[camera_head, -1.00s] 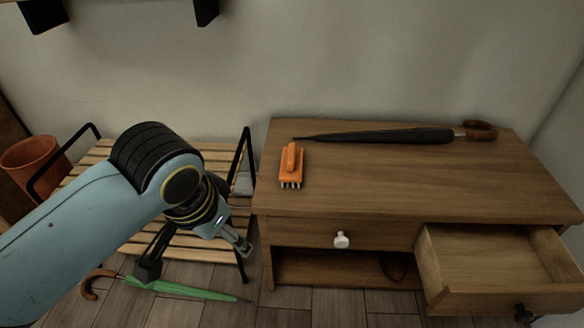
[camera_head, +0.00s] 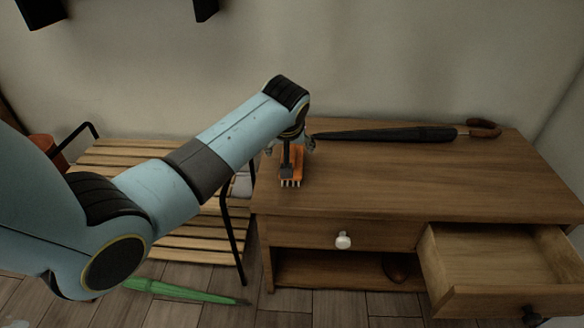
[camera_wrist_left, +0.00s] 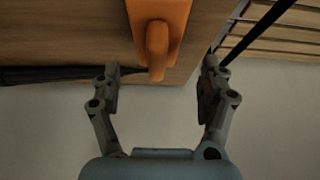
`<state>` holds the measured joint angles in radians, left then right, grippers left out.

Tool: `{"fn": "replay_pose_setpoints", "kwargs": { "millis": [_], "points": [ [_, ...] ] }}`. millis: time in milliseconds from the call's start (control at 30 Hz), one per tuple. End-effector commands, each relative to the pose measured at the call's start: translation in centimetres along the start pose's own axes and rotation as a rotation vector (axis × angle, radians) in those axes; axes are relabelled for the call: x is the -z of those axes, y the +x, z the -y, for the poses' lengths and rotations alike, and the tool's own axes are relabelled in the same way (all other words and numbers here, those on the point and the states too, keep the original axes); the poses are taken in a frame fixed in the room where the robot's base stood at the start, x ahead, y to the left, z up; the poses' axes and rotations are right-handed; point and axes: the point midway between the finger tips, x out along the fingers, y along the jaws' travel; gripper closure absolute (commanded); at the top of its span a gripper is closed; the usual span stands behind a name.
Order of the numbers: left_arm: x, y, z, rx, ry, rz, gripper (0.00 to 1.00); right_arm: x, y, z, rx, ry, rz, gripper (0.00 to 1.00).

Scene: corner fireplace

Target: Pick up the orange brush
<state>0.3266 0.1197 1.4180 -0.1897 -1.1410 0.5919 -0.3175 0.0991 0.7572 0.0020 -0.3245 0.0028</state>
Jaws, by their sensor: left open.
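The orange brush (camera_head: 292,172) lies on the left end of the wooden cabinet's top, bristles towards the front. My left gripper (camera_head: 292,148) is over the brush from above and partly hides it in the head view. In the left wrist view the brush (camera_wrist_left: 158,42) is beyond the fingertips, its handle end pointing in between them. The left gripper (camera_wrist_left: 158,82) is open, one finger on each side, with nothing held. Contact with the brush cannot be told. My right gripper is not in view.
A black umbrella (camera_head: 400,135) with a brown handle lies behind on the cabinet top (camera_head: 430,180). A drawer (camera_head: 490,262) stands open at the right. A slatted rack (camera_head: 190,245) is left of the cabinet, with a green umbrella (camera_head: 180,291) on the floor. The cabinet top's middle is clear.

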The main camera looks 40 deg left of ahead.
Motion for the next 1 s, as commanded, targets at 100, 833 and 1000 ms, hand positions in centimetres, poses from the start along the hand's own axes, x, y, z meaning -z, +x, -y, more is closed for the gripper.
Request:
{"fn": "replay_pose_setpoints", "kwargs": {
  "millis": [100,833,1000],
  "points": [
    [-0.1,1.2,0.1,0.001,0.001,0.001,0.23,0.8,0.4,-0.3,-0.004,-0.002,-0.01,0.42],
    [-0.2,6.3,-0.4,-0.001,0.001,0.0,0.23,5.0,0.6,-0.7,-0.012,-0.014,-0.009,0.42],
    [-0.2,6.3,-0.4,-0.001,0.001,0.0,0.38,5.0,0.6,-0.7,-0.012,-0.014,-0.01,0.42]
  ]
}}
